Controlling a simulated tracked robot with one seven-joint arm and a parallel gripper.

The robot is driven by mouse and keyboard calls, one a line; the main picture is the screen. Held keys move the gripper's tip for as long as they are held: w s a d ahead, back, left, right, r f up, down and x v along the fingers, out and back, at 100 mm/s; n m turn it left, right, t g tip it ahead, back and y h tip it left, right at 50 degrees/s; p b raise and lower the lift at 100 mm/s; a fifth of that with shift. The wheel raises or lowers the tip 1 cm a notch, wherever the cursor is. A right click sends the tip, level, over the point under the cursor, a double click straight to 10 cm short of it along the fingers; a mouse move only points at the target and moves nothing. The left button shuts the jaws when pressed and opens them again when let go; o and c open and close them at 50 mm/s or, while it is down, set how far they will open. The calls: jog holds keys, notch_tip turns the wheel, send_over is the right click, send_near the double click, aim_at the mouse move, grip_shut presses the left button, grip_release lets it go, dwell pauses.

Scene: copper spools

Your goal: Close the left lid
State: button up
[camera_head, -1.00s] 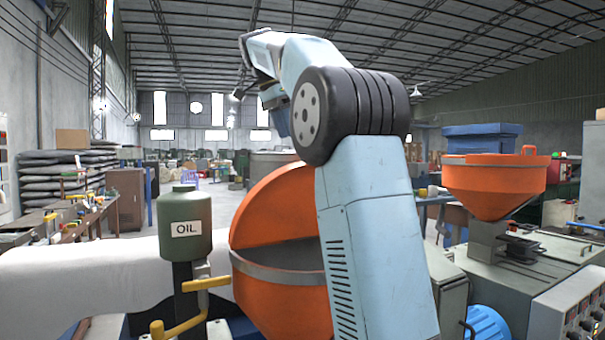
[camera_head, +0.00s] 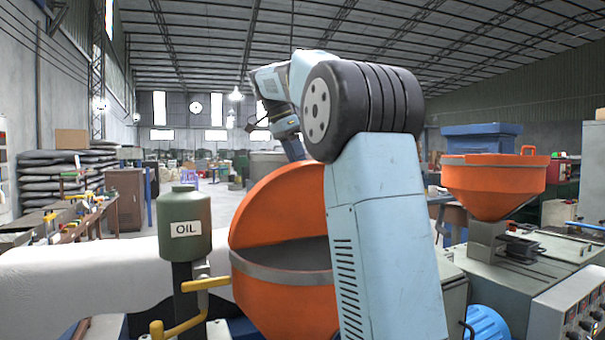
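The left orange hopper (camera_head: 285,305) stands in front of me with a grey rim band. Its orange lid (camera_head: 275,212) is open, tilted up at the back of the bowl, and the dark inside shows. My light-blue arm rises in front of the hopper's right side and hides part of it. The arm's far end bends down behind the lid's top edge. My gripper's fingers cannot be made out there, and I cannot tell whether they touch the lid.
A green oil container (camera_head: 185,222) and a yellow handle (camera_head: 206,283) stand just left of the hopper. A second orange hopper (camera_head: 493,190) with its lid shut sits on a machine at right. A white covered surface (camera_head: 80,275) lies at left.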

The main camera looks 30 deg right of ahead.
aim_at(302, 172)
jog(key=shift+x, duration=2.4)
jog(key=shift+c, duration=0.2)
grip_shut()
